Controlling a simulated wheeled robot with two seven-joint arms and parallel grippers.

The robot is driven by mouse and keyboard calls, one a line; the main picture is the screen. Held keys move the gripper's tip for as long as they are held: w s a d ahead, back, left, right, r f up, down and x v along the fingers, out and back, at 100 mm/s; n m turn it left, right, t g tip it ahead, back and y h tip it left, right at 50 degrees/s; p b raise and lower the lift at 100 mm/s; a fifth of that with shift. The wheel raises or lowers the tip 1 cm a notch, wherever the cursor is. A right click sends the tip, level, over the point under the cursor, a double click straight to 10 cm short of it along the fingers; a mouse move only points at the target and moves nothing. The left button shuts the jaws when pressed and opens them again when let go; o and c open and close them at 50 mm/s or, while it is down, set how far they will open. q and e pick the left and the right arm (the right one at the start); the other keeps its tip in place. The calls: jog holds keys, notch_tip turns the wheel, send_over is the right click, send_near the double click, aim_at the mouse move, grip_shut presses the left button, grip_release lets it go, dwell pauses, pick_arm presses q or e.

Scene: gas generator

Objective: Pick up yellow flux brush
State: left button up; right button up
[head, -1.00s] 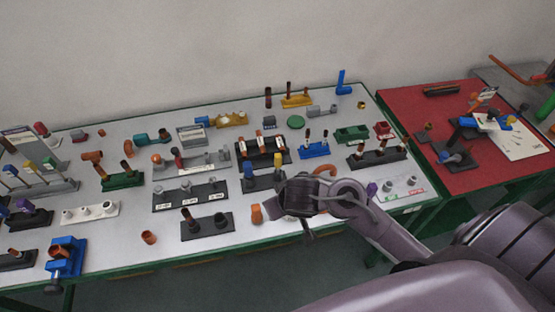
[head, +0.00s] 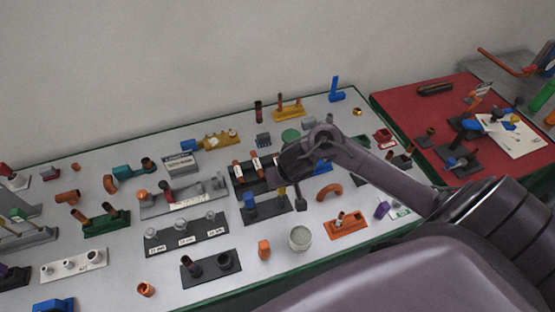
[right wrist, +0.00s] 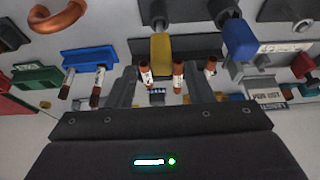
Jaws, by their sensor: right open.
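The yellow flux brush (head: 281,191) appears to be the small upright yellow piece on a dark holder (head: 268,213), to the right of a blue piece (head: 249,204). In the right wrist view, the yellow piece (right wrist: 161,54) lies beyond and between my fingers, with the blue piece (right wrist: 240,40) to its right. My right gripper (head: 290,187) hovers beside and above the holder and partly covers it. In the right wrist view its fingers (right wrist: 161,88) are apart, with nothing clearly held between them. My left gripper is not in view.
A black rack with copper-tipped tubes (head: 256,165) stands just behind the holder. A curved copper elbow (head: 329,191), a round grey tin (head: 300,237) and an orange stand (head: 346,228) are close on the right and front. A red table (head: 450,178) adjoins on the right.

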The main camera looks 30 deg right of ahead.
aim_at(281, 194)
jog(key=x, duration=0.1)
jog(key=b+x, duration=0.1)
jog(key=x, duration=0.1)
jog(key=shift+s+a+f, duration=0.1)
jog(key=shift+s+f, duration=0.2)
jog(key=shift+f, duration=0.05)
jog(key=shift+w+x, duration=0.2)
jog(key=shift+x, duration=0.9)
jog(key=c, duration=0.9)
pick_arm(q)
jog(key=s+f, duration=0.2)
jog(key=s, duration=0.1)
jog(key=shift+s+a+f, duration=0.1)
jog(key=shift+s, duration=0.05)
pick_arm(e)
jog(key=shift+r, duration=0.1)
